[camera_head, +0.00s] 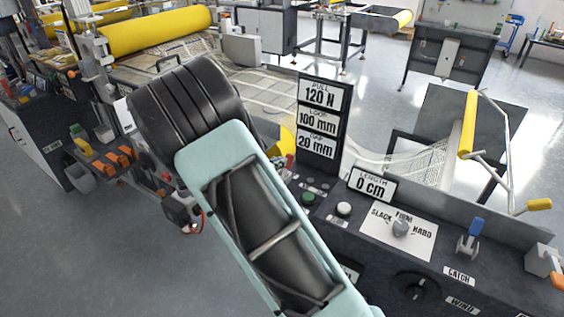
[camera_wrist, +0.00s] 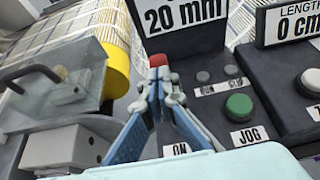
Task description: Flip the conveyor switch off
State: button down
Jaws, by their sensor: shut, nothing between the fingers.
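In the wrist view my gripper (camera_wrist: 163,82) points at the control panel, its blue-grey fingers drawn together and shut with nothing held. A red tip (camera_wrist: 158,60), apparently the top of the conveyor switch, shows just beyond the fingertips. The rest of that switch is hidden behind the fingers, so I cannot tell its position or whether they touch. An ON label (camera_wrist: 180,150) is partly covered below the fingers. In the head view my arm hides the gripper, and a small red part (camera_head: 290,160) shows beside the display post.
A green JOG button (camera_wrist: 239,106) sits to the right of the fingers. A dark display post (camera_head: 319,125) rises behind. A yellow roller (camera_wrist: 117,70) and a grey bracket are at left. A knob (camera_head: 401,228) and a blue-handled latch lever (camera_head: 471,232) stand farther right.

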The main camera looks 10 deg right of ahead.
jog(key=v, duration=1.1)
jog(key=shift+r, duration=0.6)
jog(key=shift+s, duration=0.1)
